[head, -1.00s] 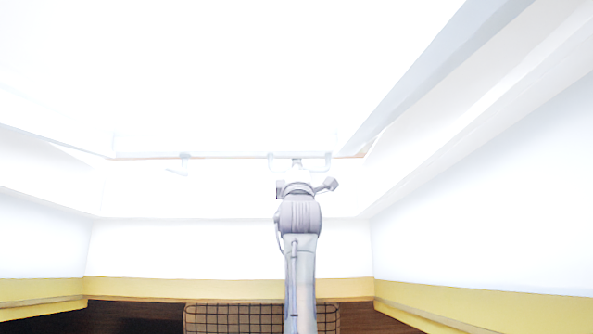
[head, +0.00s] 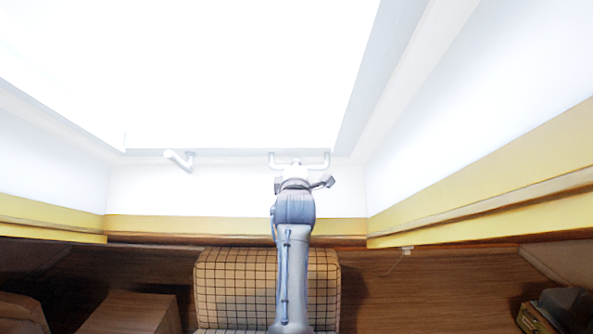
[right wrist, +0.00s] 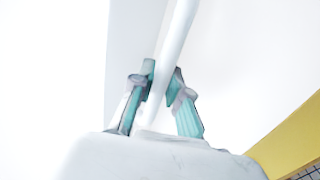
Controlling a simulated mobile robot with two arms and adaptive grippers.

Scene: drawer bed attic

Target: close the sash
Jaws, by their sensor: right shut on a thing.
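The sash (head: 230,80) is a large bright white pane in a white frame, filling the upper head view. Its lower edge lies close along the wall opening. A white U-shaped handle (head: 328,160) sticks out from the lower edge, right of centre. A smaller white lever (head: 180,159) is on the same edge further left. My right gripper (head: 297,165) is at the U-shaped handle. In the right wrist view its two teal-padded fingers (right wrist: 160,85) are shut around the white bar (right wrist: 177,35). My left gripper is in no view.
White sloped walls with yellow trim (head: 480,204) flank the opening. Below are a wooden surface (head: 440,265), a checked cushion (head: 215,285) under my arm, a brown box (head: 130,312) at lower left and dark objects (head: 565,308) at lower right.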

